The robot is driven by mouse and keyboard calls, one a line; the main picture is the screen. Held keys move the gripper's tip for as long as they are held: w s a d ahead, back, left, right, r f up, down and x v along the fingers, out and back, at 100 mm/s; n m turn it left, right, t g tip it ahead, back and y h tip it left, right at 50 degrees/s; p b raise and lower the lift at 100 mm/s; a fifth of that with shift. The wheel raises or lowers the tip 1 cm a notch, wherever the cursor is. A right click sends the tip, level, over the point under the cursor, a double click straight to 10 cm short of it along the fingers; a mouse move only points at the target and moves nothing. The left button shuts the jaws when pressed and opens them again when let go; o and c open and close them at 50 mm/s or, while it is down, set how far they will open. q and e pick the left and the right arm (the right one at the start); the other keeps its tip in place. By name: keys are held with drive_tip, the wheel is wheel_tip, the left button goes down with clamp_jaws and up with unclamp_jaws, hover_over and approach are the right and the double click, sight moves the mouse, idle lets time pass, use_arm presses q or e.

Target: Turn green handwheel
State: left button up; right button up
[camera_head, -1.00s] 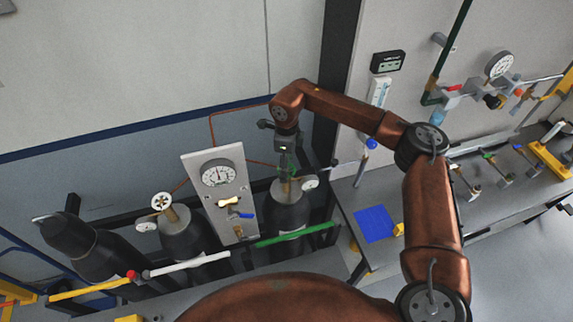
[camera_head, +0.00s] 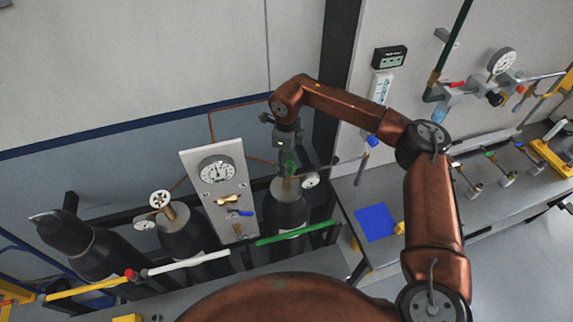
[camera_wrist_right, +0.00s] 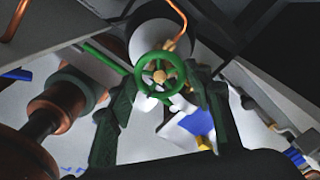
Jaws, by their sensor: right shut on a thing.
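The green handwheel (camera_wrist_right: 160,75) is a spoked ring with a brass-coloured hub, near the top middle of the right wrist view. In the head view it is a small green patch (camera_head: 290,166), partly hidden under my gripper, on top of a dark gas cylinder (camera_head: 286,212). My right gripper (camera_head: 288,155) reaches down onto it from above. In the right wrist view its dark green fingers (camera_wrist_right: 160,90) stand on either side of the wheel's rim, shut on it. The exact contact points are hard to make out. My left gripper is not in view.
A small gauge (camera_head: 310,180) sits close beside the wheel. A panel with a gauge and valves (camera_head: 222,190) stands to its left. A green bar (camera_head: 297,233) crosses in front of the cylinder. A bench with a blue square (camera_head: 376,222) lies to the right.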

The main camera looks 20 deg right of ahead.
drive_tip(key=shift+m+b, duration=0.4)
drive_tip(key=shift+m, duration=0.6)
drive_tip(key=o, duration=1.2)
drive_tip(key=shift+c, duration=0.2)
wheel_tip(320, 180, up, 12)
